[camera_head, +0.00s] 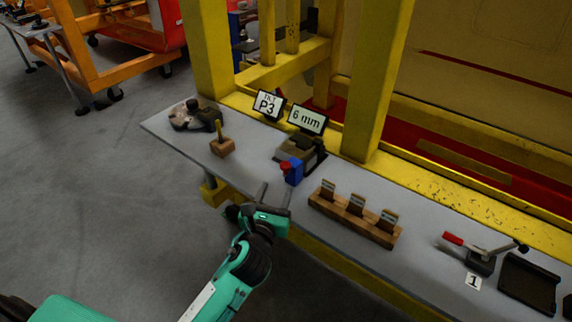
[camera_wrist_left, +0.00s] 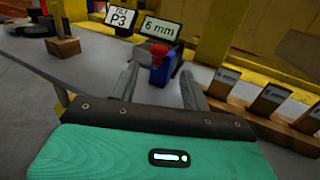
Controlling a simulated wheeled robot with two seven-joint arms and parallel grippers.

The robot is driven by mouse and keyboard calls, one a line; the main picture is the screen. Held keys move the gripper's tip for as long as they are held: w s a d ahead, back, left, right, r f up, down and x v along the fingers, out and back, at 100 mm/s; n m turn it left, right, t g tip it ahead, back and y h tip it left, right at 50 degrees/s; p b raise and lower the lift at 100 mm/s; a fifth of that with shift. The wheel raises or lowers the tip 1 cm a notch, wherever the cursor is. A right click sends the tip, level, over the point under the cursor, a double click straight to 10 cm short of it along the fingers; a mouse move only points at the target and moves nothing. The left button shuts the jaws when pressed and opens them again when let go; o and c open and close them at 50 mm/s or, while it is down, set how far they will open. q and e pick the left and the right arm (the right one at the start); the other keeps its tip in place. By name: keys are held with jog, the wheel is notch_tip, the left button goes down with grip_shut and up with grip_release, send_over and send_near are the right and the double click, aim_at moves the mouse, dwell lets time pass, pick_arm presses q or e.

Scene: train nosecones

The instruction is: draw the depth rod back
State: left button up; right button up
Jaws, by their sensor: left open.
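A small device with a blue block (camera_head: 293,172) and a red knob (camera_head: 285,167) stands on the grey bench below the "6 mm" display (camera_head: 308,120). A dark boxy body (camera_head: 300,150) sits just behind the block. I cannot make out a separate depth rod; the red knob may be its end. My left gripper (camera_head: 277,190) is open and empty at the bench's front edge, short of the block. In the left wrist view the blue block (camera_wrist_left: 162,73) and red knob (camera_wrist_left: 159,51) show between and beyond the open fingers (camera_wrist_left: 162,66). My right gripper is not in view.
A wooden rack (camera_head: 352,218) with three tagged plates stands to the right. A wooden block with a yellow peg (camera_head: 222,146) and a dark tool (camera_head: 196,116) are to the left. A red-handled clamp (camera_head: 481,262) is far right. Yellow posts (camera_head: 378,80) rise behind the bench.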

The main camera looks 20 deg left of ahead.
aim_at(284, 169)
pick_arm(q)
jog(key=w, duration=0.3)
jog(key=w+p, duration=0.1)
jog(key=w, duration=0.6)
jog(key=shift+w+a, duration=0.25)
jog(key=shift+w, duration=0.1)
